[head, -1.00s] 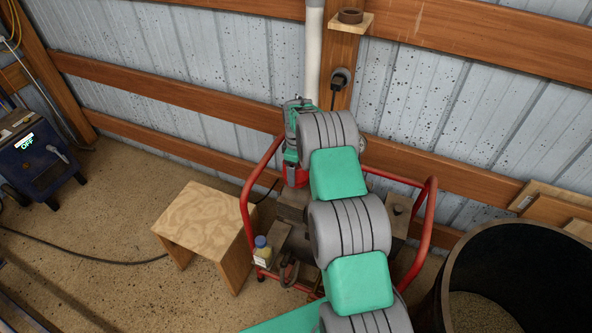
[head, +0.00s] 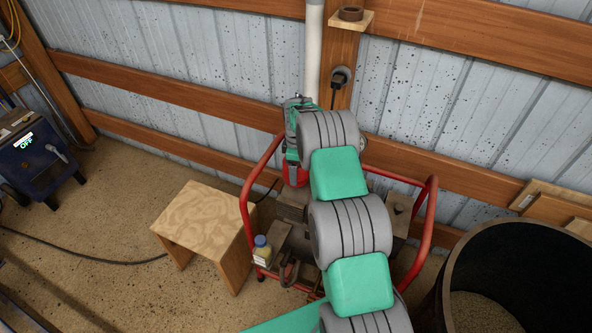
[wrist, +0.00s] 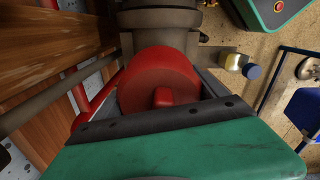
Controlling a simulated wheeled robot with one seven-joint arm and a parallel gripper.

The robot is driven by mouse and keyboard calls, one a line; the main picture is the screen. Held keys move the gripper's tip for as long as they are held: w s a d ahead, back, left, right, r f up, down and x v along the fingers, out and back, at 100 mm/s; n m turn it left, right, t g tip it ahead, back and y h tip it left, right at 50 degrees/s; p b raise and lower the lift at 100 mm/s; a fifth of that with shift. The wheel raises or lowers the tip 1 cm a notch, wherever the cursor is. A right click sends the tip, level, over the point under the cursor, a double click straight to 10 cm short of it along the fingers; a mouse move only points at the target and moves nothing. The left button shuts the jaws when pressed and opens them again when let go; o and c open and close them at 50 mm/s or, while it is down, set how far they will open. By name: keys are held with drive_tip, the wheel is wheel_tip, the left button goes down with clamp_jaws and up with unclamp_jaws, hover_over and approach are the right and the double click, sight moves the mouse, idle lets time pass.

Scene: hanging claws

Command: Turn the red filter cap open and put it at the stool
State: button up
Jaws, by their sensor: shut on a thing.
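The red filter cap (wrist: 158,82) is a round red disc with a raised grip. In the wrist view it sits between the fingers of my gripper (wrist: 160,90), which is shut on it. It lies against a grey cylindrical housing (wrist: 165,18); I cannot tell whether it is still joined to it. In the head view a red part (head: 295,173) shows under my gripper (head: 292,160), mostly hidden by my arm. The wooden stool (head: 208,217) stands on the floor to the left, its top bare.
A red tube frame (head: 247,205) surrounds the machine. A small bottle with a blue cap (head: 262,250) stands at its left side. A large black barrel (head: 450,275) is at the right, a dark blue device (head: 38,155) at the far left. The wall is close behind.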

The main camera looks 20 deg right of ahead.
drive_tip(key=shift+f+n, duration=0.1)
drive_tip(key=shift+n, duration=0.5)
drive_tip(key=o, duration=1.9)
drive_tip(key=shift+r, duration=0.2)
drive_tip(key=shift+r+p, duration=0.95)
drive_tip(key=shift+r, duration=1.95)
drive_tip(key=shift+r, duration=0.1)
